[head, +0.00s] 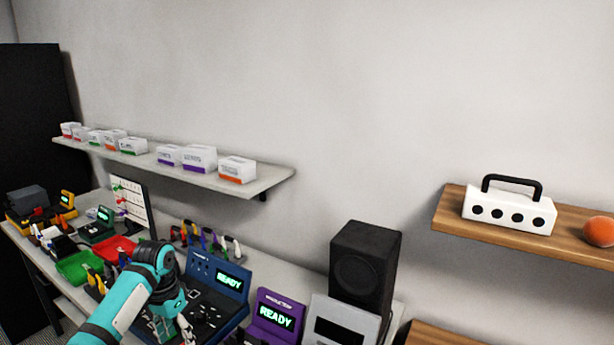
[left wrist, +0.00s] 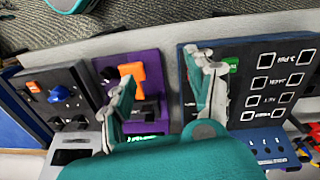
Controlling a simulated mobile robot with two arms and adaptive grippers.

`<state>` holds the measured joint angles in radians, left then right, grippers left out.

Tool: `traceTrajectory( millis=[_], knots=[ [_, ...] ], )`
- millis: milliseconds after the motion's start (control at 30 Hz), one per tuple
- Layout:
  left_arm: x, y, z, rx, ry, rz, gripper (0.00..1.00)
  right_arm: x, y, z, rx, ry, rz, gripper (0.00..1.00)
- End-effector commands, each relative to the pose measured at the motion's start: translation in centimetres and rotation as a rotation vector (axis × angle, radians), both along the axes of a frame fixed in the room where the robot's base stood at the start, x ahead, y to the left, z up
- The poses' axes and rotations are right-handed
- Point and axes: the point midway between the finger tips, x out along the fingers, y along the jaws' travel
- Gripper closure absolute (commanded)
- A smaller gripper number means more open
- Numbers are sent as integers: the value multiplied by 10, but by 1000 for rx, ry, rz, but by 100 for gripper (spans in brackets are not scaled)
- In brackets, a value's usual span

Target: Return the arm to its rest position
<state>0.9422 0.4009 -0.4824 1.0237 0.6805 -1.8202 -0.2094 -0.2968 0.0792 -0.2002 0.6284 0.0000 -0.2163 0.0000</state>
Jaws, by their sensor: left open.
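My left arm comes in from the bottom left in the head view, over the bench. My left gripper (head: 172,328) is low in front of the blue device (head: 222,285) with a lit READY screen. In the left wrist view, the left gripper (left wrist: 165,92) has its two fingers spread apart, with nothing seen between them. Behind the fingers are a purple panel (left wrist: 136,62) with an orange part and a dark panel (left wrist: 243,108) with white square outlines. My right gripper is in neither view.
A purple device (head: 272,318), a grey panel (head: 345,312) and a black speaker (head: 364,265) stand to the gripper's right. Green (head: 78,268) and red (head: 118,248) trays lie to its left. A wall shelf (head: 260,187) with white boxes hangs above. A wooden shelf (head: 450,218) is at right.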

Motion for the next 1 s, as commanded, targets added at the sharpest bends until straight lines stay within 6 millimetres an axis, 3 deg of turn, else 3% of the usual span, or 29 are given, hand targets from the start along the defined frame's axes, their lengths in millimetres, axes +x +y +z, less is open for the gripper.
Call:
traceTrajectory(
  millis=[167,367,467,633,800,1000],
  knots=[
    [-18,-20,-32,7,-9,-34,44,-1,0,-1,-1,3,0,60],
    [-52,-50,-75,9,-33,-72,44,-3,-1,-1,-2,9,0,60],
    [-80,-69,-99,0,-53,-89,44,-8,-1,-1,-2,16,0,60],
    [-154,-104,-137,-31,-114,-82,44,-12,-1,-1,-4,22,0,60],
    [-232,-118,-143,-54,-189,-10,44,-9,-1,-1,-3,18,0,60],
    [-287,-115,-130,-56,-244,74,44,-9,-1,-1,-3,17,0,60]
  ],
)
